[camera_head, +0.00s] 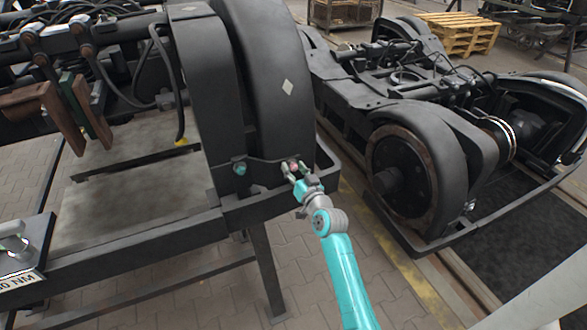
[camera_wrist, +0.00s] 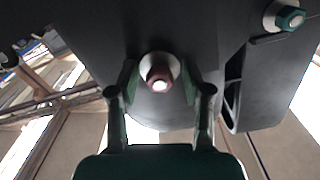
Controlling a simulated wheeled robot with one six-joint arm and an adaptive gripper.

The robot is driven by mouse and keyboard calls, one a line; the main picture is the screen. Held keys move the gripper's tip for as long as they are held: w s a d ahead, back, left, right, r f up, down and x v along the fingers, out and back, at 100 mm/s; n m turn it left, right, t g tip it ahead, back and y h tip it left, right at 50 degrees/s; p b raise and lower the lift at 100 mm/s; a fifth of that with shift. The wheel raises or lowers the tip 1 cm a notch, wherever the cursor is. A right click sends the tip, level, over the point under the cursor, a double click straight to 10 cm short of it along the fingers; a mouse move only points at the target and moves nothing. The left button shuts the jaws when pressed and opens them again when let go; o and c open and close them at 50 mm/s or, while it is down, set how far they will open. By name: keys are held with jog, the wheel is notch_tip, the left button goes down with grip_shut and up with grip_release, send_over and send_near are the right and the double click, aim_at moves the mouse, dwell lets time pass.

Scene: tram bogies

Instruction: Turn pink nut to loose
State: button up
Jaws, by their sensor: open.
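The pink nut (camera_wrist: 159,77) sits on a pale washer on the dark underside of the bogie in the wrist view. In the head view the pink nut (camera_head: 294,166) is small, on the lower front of the black bogie frame. My gripper (camera_wrist: 160,92) is open, with one finger on each side of the nut and a visible gap on both sides. In the head view my gripper (camera_head: 295,171) reaches up to the nut from below. Whether the fingertips touch the frame cannot be told.
A teal nut (camera_head: 240,169) sits left of the pink one; it also shows at the upper right of the wrist view (camera_wrist: 290,19). The stand's dark beam (camera_head: 250,208) runs just below the nuts. A second bogie (camera_head: 405,165) stands at right, and a wooden pallet (camera_head: 460,32) behind.

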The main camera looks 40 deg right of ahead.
jog(key=v, duration=1.1)
jog(key=shift+s, duration=0.15)
jog(key=shift+a, duration=0.1)
jog(key=s+a+f+n+g+y, duration=0.1)
jog(key=s+a+f, duration=0.3)
jog(key=s+a, duration=0.4)
jog(key=s+a+f+n+g, duration=0.1)
jog(key=s+a+f, duration=0.3)
jog(key=s+a, duration=0.45)
jog(key=s+a+r+n+y, duration=0.1)
jog(key=s+a+r, duration=0.1)
jog(key=s, duration=0.5)
jog(key=s+a+r+n+y, duration=0.1)
jog(key=s+a+r+n, duration=0.1)
jog(key=s, duration=0.5)
jog(key=s+a+r+n+y, duration=0.1)
jog(key=s+a+r+y, duration=0.1)
jog(key=s, duration=0.6)
jog(key=shift+a+r+g, duration=0.3)
jog(key=shift+a+r, duration=0.05)
jog(key=shift+r, duration=0.35)
jog(key=shift+s, duration=0.1)
